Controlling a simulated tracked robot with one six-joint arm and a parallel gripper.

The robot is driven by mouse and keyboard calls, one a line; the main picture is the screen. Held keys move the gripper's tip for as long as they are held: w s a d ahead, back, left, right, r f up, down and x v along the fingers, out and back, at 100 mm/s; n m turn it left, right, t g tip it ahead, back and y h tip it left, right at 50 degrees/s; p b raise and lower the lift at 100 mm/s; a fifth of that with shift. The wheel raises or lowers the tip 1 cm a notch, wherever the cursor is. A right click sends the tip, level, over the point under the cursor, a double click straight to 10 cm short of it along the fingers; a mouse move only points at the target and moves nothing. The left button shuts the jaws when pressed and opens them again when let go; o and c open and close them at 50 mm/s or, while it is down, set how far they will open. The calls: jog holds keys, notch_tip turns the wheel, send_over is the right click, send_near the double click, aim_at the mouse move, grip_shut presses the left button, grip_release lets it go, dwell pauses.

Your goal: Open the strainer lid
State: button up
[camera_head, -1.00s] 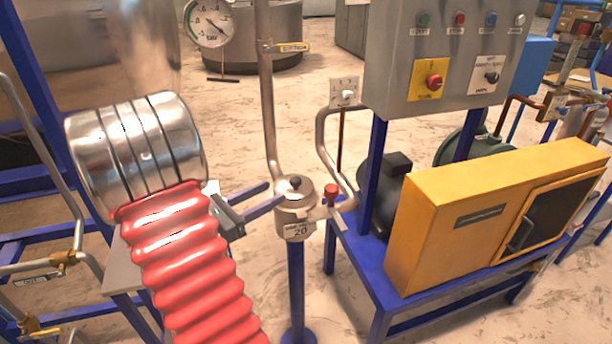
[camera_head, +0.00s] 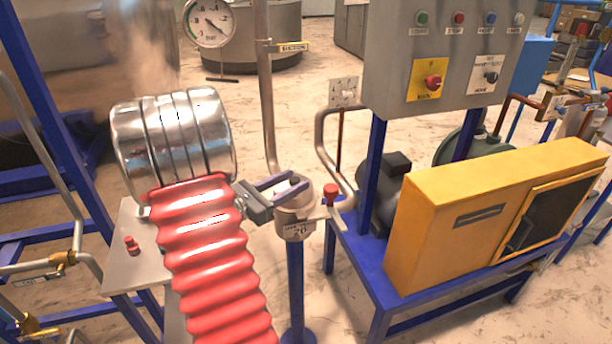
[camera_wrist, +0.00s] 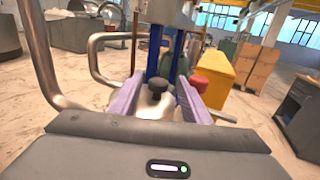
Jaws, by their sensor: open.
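The strainer (camera_head: 297,228) is a small metal pot marked 20 on a blue post, in the middle of the head view. In the wrist view its silver lid (camera_wrist: 153,111) carries a black knob (camera_wrist: 157,87). My gripper (camera_head: 290,182) is open, with its two purple-blue fingers over the strainer's top. In the wrist view the knob shows between the fingers of my gripper (camera_wrist: 156,92), with gaps on both sides. In the head view the fingers cover most of the lid and the knob cannot be made out. The lid looks seated on the pot.
A red-capped valve (camera_head: 331,191) sits close on the strainer's right. A vertical pipe (camera_head: 267,100) and a bent pipe (camera_head: 322,140) rise behind it. A grey control box (camera_head: 445,50) and a yellow cabinet (camera_head: 490,215) stand right. A grey plate (camera_head: 125,262) lies at left.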

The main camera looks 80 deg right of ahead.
jog(key=shift+x, duration=2.85)
jog(key=c, duration=1.1)
jog(key=shift+a, duration=0.2)
jog(key=shift+d, duration=0.1)
